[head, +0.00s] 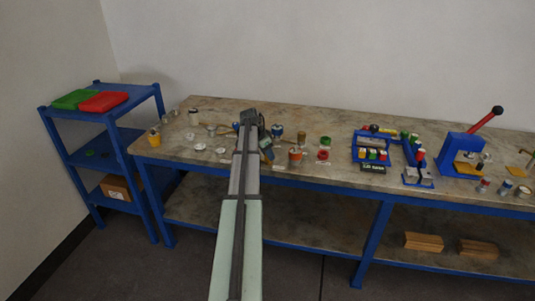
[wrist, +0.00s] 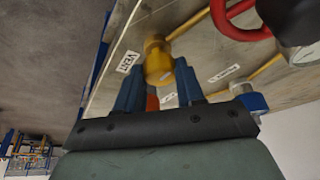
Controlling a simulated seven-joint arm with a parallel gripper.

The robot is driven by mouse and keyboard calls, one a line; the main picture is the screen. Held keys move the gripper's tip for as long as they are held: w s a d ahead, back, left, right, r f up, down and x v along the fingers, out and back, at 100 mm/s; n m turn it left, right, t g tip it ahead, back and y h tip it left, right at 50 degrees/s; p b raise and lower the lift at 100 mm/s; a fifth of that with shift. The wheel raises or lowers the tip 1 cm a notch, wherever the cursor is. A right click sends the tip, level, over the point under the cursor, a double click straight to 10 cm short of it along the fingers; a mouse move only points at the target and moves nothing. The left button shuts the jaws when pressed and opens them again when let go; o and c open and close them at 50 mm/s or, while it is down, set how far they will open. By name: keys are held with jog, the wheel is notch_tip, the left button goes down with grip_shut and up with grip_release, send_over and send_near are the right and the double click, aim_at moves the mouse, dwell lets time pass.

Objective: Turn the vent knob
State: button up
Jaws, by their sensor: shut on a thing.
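The vent knob (wrist: 158,62) is a brass-yellow rounded fitting next to a white label (wrist: 128,61) reading VENT, in the wrist view. My gripper (wrist: 158,82) has its two blue fingers on either side of the knob and is shut on it. A small orange-red piece (wrist: 152,103) shows between the fingers, nearer the palm. In the head view my gripper (head: 250,119) is at the left-middle of the bench top, and my arm hides the knob there.
A red handwheel (wrist: 238,18) and a dark gauge (wrist: 290,22) are close to the right of the knob. Brass pipes run beside it. The bench (head: 340,150) holds several small jars, a blue rack (head: 372,152) and a blue press (head: 462,150) with a red lever.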

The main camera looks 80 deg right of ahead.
jog(key=o, duration=1)
jog(key=v, duration=1.4)
jog(key=shift+f, duration=0.1)
